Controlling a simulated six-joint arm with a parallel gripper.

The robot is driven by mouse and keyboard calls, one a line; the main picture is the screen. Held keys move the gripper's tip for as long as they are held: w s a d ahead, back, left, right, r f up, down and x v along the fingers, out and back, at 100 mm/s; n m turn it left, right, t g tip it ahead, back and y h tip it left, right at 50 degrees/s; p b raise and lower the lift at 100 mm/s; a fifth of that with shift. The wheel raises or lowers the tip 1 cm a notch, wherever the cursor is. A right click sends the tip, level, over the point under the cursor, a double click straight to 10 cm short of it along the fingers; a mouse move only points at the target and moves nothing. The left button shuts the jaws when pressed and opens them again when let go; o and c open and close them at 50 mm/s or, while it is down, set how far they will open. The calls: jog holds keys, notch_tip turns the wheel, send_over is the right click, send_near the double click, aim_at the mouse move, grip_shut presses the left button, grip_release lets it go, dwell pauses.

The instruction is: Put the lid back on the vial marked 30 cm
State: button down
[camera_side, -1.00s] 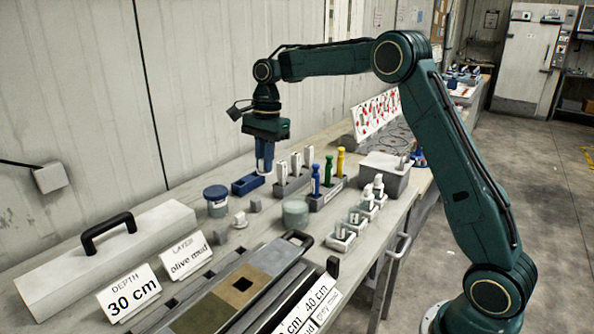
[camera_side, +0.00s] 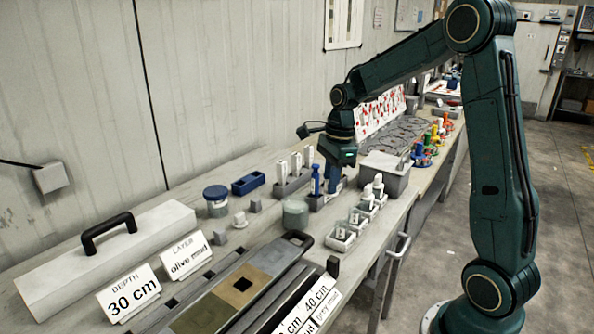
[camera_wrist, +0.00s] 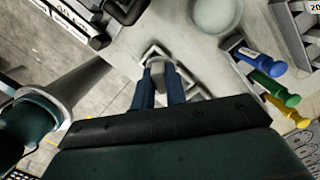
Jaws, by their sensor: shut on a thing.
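My gripper (camera_side: 335,186) is above the bench, between the blue-handled tool and the grey box in the side view. In the wrist view its blue fingers (camera_wrist: 161,92) are shut on a small pale grey thing (camera_wrist: 158,66), which looks like the lid. The side view hides the held thing. A row of small vials stands in white holders (camera_side: 341,243) to the front right of my gripper. The front vials (camera_side: 354,216) look clear with labels; the rear ones (camera_side: 378,184) have white tops. Their markings are too small to read. A holder (camera_wrist: 152,49) shows behind my fingers.
Blue (camera_wrist: 252,55), green (camera_wrist: 266,80) and yellow (camera_wrist: 287,106) tools stand right of my fingers in the wrist view. A grey box (camera_side: 386,172), a round pale green container (camera_side: 295,213), a blue tray (camera_side: 248,184) and a blue-lidded jar (camera_side: 216,203) are nearby.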

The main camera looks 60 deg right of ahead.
jog(key=s, duration=0.2)
jog(key=s+d+f+m, duration=0.1)
jog(key=shift+s, duration=0.2)
jog(key=shift+f, duration=0.25)
notch_tip(320, 180, down, 6)
dwell(0.9)
jog(key=shift+f, duration=0.15)
dwell(2.1)
jog(key=c, duration=0.9)
grip_release()
jog(key=shift+o, duration=0.2)
